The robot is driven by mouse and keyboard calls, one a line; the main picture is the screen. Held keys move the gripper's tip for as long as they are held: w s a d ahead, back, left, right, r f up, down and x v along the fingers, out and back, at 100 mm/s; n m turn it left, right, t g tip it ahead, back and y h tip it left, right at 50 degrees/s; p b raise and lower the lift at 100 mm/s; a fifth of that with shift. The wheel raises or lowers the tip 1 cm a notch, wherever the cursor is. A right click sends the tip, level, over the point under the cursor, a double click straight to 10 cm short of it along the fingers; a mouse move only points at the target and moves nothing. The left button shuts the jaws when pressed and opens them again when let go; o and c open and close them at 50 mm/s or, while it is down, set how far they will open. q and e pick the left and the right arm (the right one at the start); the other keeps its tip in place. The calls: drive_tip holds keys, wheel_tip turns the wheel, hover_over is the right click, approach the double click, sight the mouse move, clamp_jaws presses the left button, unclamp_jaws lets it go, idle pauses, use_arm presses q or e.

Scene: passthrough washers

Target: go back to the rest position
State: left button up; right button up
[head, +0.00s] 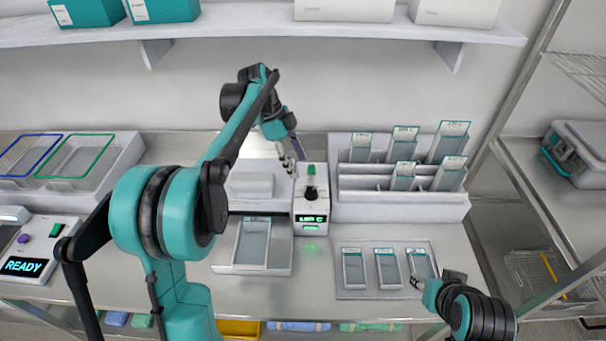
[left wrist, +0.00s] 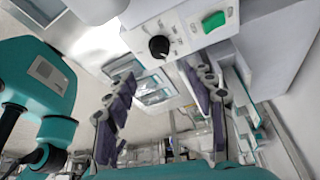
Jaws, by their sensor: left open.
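My left gripper (head: 291,158) is beside the upper left of a white control box in the head view, near its green button (head: 311,170) and black knob (head: 310,192). Its two dark fingers (left wrist: 160,105) are spread in the left wrist view, with nothing held between them. The green button (left wrist: 214,21) and knob (left wrist: 159,47) also show there, apart from the fingers. My right gripper (head: 424,284) is low at the right in the head view, by the right end of a flat tray; its fingers are too small to judge.
The flat tray (head: 387,294) holds three slim packs. A stepped rack (head: 400,208) with several packs stands behind it. An open tray (head: 224,269) lies left of the control box (head: 309,218). A READY panel (head: 28,266) is at far left. A wall shelf (head: 250,25) runs above.

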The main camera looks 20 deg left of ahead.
use_arm(q)
drive_tip(key=shift+v, duration=0.8)
drive_tip(key=s+f+n+t+y+b, duration=0.1)
drive_tip(key=s+f+n+t+b, duration=0.1)
drive_tip(key=s+f+n, duration=0.2)
drive_tip(key=s+d+f+n+t+y+b, duration=0.1)
drive_tip(key=s+f+n+t+y+b, duration=0.1)
drive_tip(key=s+n, duration=0.6)
drive_tip(key=s+f+n+t+y+b, duration=0.1)
drive_tip(key=s+f+n, duration=0.5)
drive_tip(key=s, duration=0.6)
drive_tip(key=shift+s+d+t+b, duration=0.3)
drive_tip(key=shift+t+b, duration=0.3)
drive_tip(key=shift+t, duration=0.6)
drive_tip(key=shift+f, duration=0.1)
